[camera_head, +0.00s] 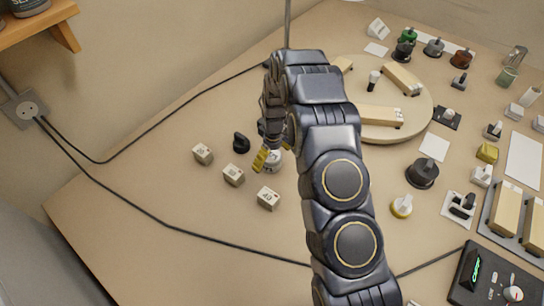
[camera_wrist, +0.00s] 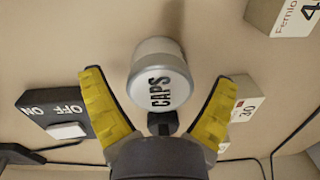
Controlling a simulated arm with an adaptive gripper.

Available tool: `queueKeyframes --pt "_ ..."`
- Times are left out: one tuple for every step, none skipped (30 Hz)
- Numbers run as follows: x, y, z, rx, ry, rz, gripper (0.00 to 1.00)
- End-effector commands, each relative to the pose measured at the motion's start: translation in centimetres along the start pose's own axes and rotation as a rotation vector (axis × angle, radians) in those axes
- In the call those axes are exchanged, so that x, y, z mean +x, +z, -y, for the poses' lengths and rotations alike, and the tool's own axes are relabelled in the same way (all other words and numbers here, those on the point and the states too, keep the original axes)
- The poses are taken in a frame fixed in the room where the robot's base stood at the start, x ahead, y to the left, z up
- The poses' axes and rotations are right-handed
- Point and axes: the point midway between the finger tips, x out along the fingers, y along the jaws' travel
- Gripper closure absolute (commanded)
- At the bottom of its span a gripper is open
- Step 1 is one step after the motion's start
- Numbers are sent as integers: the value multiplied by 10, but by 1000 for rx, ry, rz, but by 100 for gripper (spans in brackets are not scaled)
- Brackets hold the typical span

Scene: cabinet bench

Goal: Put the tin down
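The tin (camera_wrist: 160,82) is a small pale cylinder marked "CAPS". In the wrist view it sits between my two yellow finger pads, with a visible gap on each side. My gripper (camera_wrist: 160,108) is open around it and does not appear to touch it. In the head view the tin (camera_head: 274,164) appears to stand on the bench, partly hidden by my gripper (camera_head: 264,160). A small dark piece shows at the tin's near edge in the wrist view; I cannot tell what it is.
A round wooden board (camera_head: 421,112) lies to the right. A dark ON/OFF switch (camera_wrist: 50,107) is beside the left finger. The bench's left side is fairly clear.

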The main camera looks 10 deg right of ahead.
Motion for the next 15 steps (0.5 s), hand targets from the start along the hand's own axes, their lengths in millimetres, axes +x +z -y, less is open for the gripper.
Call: queueKeyframes --pt "0 0 0 0 0 0 12" --pt "0 0 0 0 0 0 12" --pt "0 0 0 0 0 0 12" --pt "0 0 0 0 0 0 12" --pt "0 0 0 0 0 0 12" --pt "-1 0 0 0 0 -1 12" --pt "-2 0 0 0 1 -1 12" --pt "-3 0 0 0 1 -1 12" --pt "-6 0 0 0 1 -2 12" --pt "-8 -1 0 0 2 -3 12" --pt "-11 -1 -1 0 2 -4 12" --pt "-16 -1 -1 0 3 -5 12" --pt "-20 -1 -1 0 4 -6 12" --pt "-25 -1 -1 0 4 -6 12" --pt "-31 -1 -1 1 4 -6 12"
